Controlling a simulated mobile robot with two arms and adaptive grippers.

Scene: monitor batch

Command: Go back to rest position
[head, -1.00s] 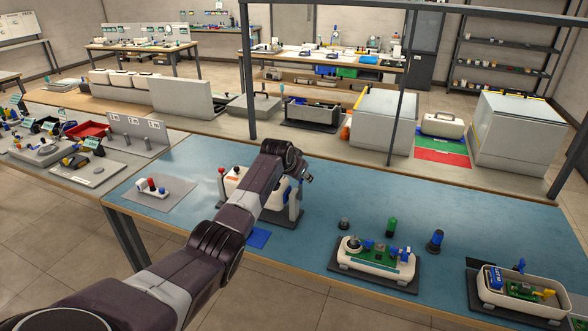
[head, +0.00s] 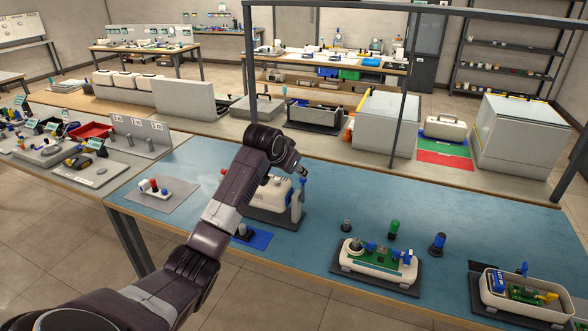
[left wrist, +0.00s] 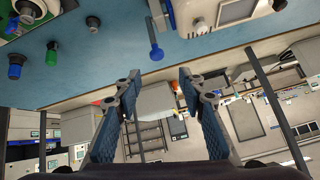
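My left gripper (head: 302,170) is raised above the blue bench (head: 330,195) in the head view, beside and partly in front of a white device (head: 268,200) on a dark base. In the left wrist view my left gripper's two fingers (left wrist: 157,85) stand wide apart with nothing between them. A blue-tipped lever (left wrist: 156,52) and part of the white device (left wrist: 204,18) show beyond the fingertips, apart from them. My arm hides part of the device in the head view. My right gripper is in neither view.
A white tray with a green board (head: 378,262) and another open white tray (head: 520,293) stand on the bench's right side. A green cylinder (head: 394,228) and a blue knob (head: 437,243) stand near. A grey plate with small parts (head: 160,193) lies left. A dark frame post (head: 397,120) rises behind.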

